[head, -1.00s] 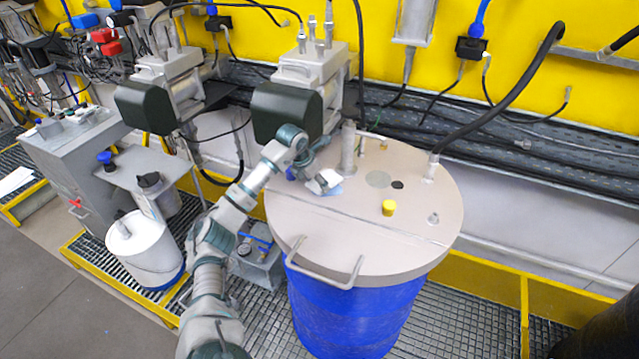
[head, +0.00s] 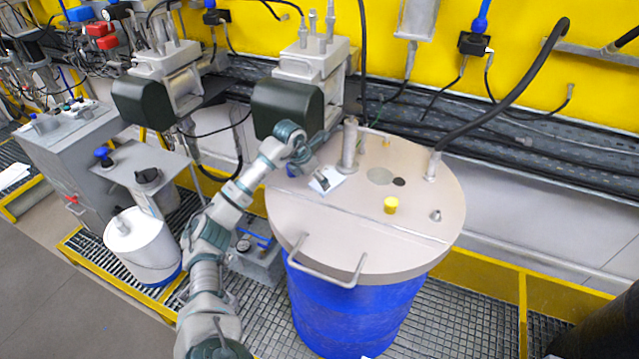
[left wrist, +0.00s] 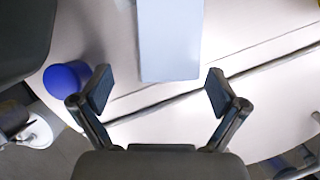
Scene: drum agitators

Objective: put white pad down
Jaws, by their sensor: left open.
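The white pad (head: 331,177) lies on the beige drum lid, left of the yellow cap, at the lid's back left. In the left wrist view, the pad (left wrist: 168,42) is a pale blue-white rectangle running out of the top edge. My left gripper (left wrist: 160,90) is open, its two fingers spread wide with nothing between them. The pad's near edge lies just beyond the fingertips, apart from them. In the head view, my left arm reaches in from the left to the pad's left side; its fingers are small and hard to make out. My right gripper is out of view.
The round lid (head: 360,240) sits on a blue drum (head: 345,310). A yellow cap (head: 391,205), a metal post (head: 350,148) and a front handle (head: 315,268) stand on it. A blue cap (left wrist: 66,77) is close to my left finger. A dark motor (head: 287,108) is behind my wrist.

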